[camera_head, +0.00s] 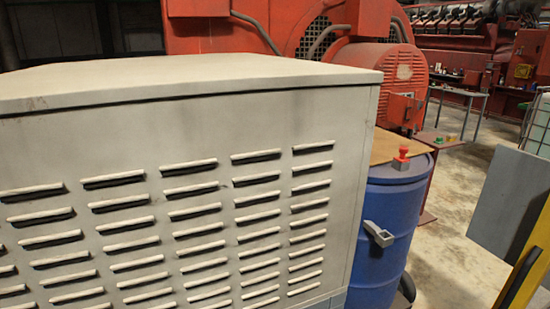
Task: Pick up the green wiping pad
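A small green item (451,137), possibly the green wiping pad, lies on a reddish-brown stand (439,146) in the right half of the head view. It is too small and far away for me to be sure what it is. A small yellow item sits beside it.
A large grey louvred cabinet (190,120) fills the left and centre foreground. A grey panel (505,205) stands at right. Concrete floor (455,205) lies between.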

